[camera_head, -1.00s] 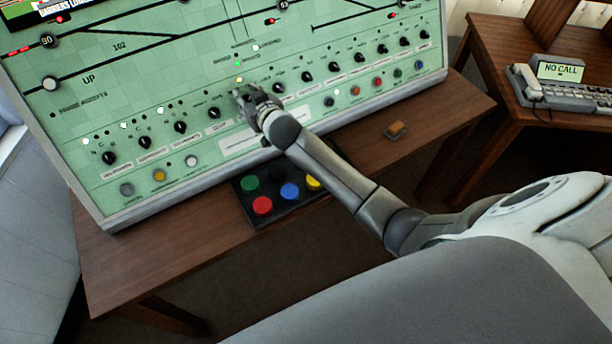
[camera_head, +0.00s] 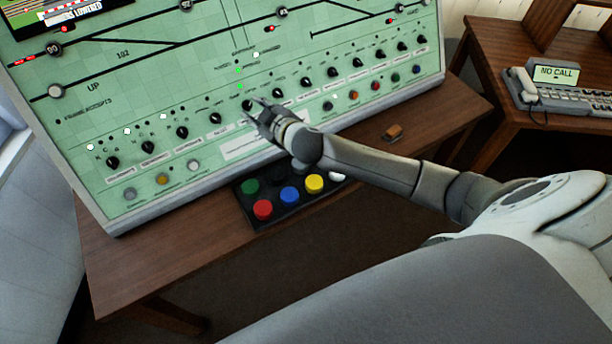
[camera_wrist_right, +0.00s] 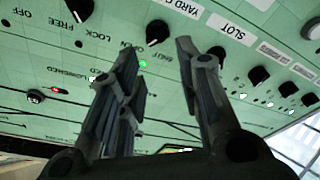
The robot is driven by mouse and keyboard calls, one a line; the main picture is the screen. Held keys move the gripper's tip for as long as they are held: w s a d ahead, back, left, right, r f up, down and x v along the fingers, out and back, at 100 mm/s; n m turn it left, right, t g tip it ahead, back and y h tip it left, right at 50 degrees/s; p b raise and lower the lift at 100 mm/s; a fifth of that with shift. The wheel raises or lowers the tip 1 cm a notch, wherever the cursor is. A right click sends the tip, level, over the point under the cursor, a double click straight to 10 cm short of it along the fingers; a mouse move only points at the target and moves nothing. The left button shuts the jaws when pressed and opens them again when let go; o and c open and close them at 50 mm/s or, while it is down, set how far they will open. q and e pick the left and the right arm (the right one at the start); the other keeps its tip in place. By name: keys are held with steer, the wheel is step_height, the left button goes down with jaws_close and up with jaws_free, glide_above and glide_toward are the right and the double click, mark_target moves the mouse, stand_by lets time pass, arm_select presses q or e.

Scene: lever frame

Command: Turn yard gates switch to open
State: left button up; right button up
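The yard gates switch is a black rotary knob (camera_head: 247,105) on the green panel, just beyond my right fingertips in the head view. The knob's exact pointing direction is hard to read. My left gripper is not in view.
Neighbouring black knobs stand close on both sides, such as one at left (camera_head: 215,118) and one at right (camera_head: 278,93). Below are a box of coloured buttons (camera_head: 271,213) and the wooden desk (camera_head: 180,255). A phone (camera_head: 527,88) is on another table.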

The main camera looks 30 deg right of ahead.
steer(key=s+f+m+g+h, duration=0.1)
steer(key=s+f+m+g, duration=0.1)
steer(key=s, duration=1)
steer(key=s+f+m+g, duration=0.2)
steer(key=s+f+g, duration=0.3)
steer(key=s, duration=0.7)
steer(key=shift+s+a+f+m+h, duration=0.25)
steer(key=shift+s+f+m+h, duration=0.15)
steer(key=shift+f, duration=0.25)
